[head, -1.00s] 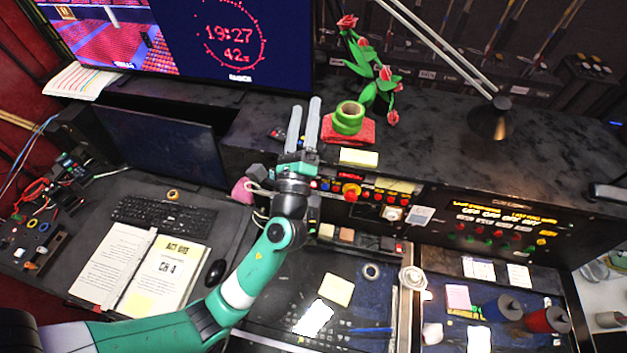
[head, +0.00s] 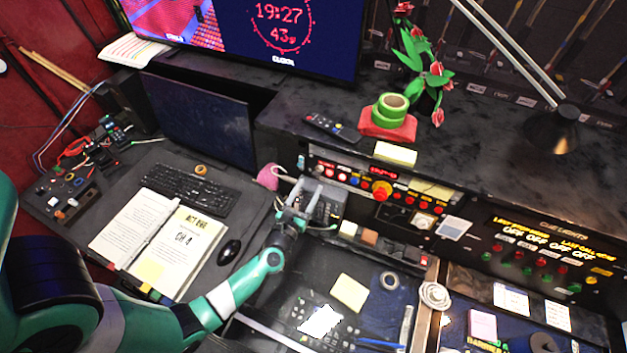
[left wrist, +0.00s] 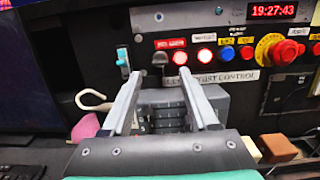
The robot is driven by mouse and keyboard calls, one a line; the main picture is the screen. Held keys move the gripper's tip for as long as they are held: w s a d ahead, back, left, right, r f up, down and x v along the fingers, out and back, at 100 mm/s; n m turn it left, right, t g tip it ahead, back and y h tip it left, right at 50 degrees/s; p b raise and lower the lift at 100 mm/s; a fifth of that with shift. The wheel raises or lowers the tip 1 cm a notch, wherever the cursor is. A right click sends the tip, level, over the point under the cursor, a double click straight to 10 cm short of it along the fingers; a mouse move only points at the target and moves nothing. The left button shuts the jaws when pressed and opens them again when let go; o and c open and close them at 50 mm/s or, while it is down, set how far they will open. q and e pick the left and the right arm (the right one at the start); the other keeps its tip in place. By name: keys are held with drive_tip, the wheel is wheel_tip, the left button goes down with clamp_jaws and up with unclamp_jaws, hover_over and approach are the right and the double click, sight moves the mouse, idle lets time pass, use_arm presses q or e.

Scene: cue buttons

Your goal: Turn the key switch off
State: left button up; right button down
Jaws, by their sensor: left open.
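The control panel (head: 345,183) has a row of lights and knobs. In the left wrist view a small dark upright piece (left wrist: 160,58), which looks like the key of the key switch, stands out from the panel at the left of the row. Its exact turn is hard to tell. My left gripper (left wrist: 160,72) is open and empty, its two fingers pointing at the panel on either side of and below the dark piece, apart from it. In the head view my left gripper (head: 307,190) is in front of the panel's left end. My right gripper is not in view.
A red knob on yellow (left wrist: 277,48) and lit buttons (left wrist: 206,55) are to the right. A grey desk phone (left wrist: 165,110) sits below the fingers.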

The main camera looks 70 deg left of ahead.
sight(316, 175)
use_arm(q)
drive_tip(key=x, duration=0.4)
clamp_jaws()
